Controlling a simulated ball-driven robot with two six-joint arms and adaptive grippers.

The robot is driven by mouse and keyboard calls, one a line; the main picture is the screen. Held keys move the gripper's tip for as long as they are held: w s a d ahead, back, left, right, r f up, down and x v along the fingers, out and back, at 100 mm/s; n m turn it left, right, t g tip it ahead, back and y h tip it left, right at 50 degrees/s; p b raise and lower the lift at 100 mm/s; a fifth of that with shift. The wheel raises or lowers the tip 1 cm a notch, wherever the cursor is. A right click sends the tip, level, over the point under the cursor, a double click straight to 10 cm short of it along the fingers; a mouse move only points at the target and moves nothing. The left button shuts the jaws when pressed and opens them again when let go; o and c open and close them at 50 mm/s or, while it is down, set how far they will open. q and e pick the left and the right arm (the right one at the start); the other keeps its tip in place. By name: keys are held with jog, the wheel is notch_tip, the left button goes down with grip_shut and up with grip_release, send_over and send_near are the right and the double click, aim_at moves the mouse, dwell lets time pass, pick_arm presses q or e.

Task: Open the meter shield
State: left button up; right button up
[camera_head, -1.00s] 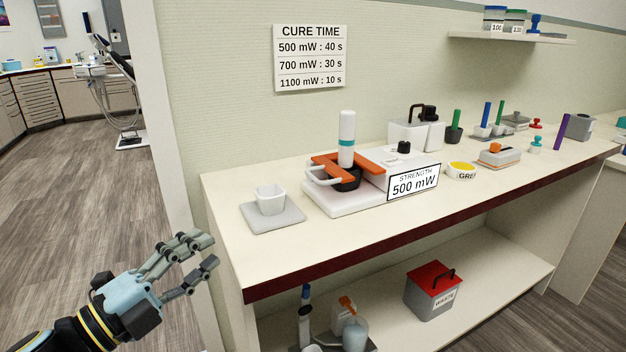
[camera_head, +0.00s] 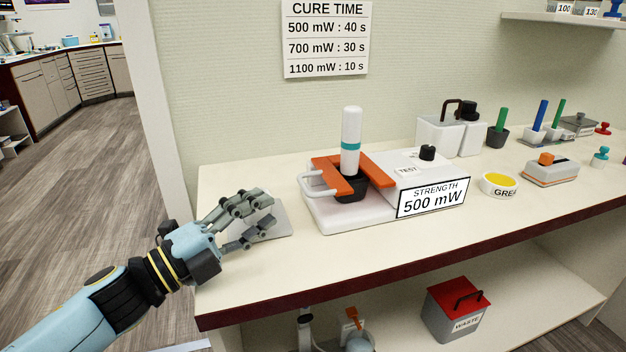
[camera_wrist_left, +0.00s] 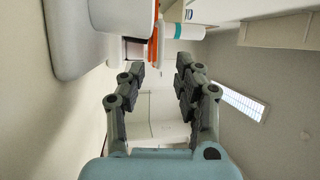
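The meter (camera_head: 328,214) is a white block on the counter with a "STRENGTH 500 mW" sign (camera_head: 433,199) at its front. Its orange shield (camera_head: 374,168) lies over a black cup-like holder (camera_head: 351,188), with a pale loop handle (camera_head: 315,184) on the left. A white curing light with a teal band (camera_head: 351,135) stands upright in the holder. My left gripper (camera_head: 269,211) is open and empty, left of the handle and apart from it. The fingers also show spread in the left wrist view (camera_wrist_left: 158,72), with the orange shield (camera_wrist_left: 155,45) beyond. My right gripper is not in view.
A yellow-topped tub (camera_head: 500,185) and stamps stand right. A red-lidded waste bin (camera_head: 453,310) sits below.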

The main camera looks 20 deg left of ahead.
aim_at(303, 183)
pick_arm(q)
jog(key=x, duration=0.5)
jog(key=shift+w+d+r+p, duration=0.15)
jog(key=shift+w+r+p, duration=0.05)
jog(key=shift+p, duration=0.15)
jog(key=x, duration=0.3)
jog(key=shift+w+d+f, duration=0.1)
jog(key=shift+w+d, duration=0.15)
jog(key=shift+w, duration=0.1)
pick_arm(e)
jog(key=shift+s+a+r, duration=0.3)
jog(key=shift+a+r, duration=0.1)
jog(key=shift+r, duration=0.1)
pick_arm(q)
grip_shut()
jog(key=shift+s, duration=0.1)
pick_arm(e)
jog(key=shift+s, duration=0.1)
